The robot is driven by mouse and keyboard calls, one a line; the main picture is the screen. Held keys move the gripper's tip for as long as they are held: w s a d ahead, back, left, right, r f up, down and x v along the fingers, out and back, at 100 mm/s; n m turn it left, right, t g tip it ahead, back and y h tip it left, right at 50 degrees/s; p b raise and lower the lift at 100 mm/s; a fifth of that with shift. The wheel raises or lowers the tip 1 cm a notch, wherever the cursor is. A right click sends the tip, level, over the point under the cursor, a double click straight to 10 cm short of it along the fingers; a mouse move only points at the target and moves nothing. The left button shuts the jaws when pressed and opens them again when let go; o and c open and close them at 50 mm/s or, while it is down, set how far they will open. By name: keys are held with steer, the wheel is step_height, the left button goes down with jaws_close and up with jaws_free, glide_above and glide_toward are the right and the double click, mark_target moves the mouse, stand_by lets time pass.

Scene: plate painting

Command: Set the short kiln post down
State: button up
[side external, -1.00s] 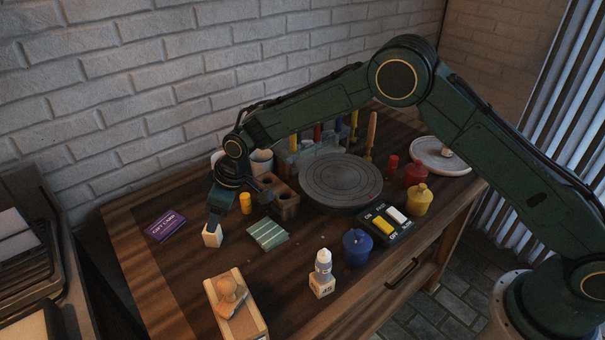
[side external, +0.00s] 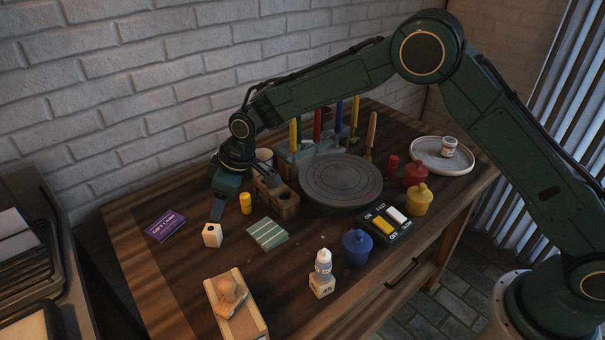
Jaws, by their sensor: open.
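The short kiln post (side external: 212,236), a small cream block with a dark hole in its top, stands upright on the table (side external: 185,265) at the left. My gripper (side external: 216,214) is just above and behind it, pointing down. The jaws are open, and the post appears clear of them. The fingers are small and dark in this view, so the exact gap to the post is hard to tell.
A wooden block with a clay piece (side external: 230,292) is in front.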

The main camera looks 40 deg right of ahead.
steer(key=s+d+r+m+t+h, duration=0.1)
steer(key=s+d+r+m, duration=0.1)
steer(key=s+d+r, duration=0.7)
steer(key=s+d+r+m, duration=0.2)
steer(key=s+d+r, duration=0.5)
steer(key=r, duration=0.5)
steer(key=s+d+m, duration=0.1)
steer(key=s+d, duration=0.2)
steer(key=s, duration=0.4)
steer(key=s+d+m+t+h, duration=0.1)
steer(key=s+d, duration=0.3)
steer(key=s, duration=0.4)
steer(key=s+d+m+h, duration=0.1)
steer(key=s+d+m, duration=0.2)
steer(key=s, duration=0.5)
steer(key=shift+d, duration=0.6)
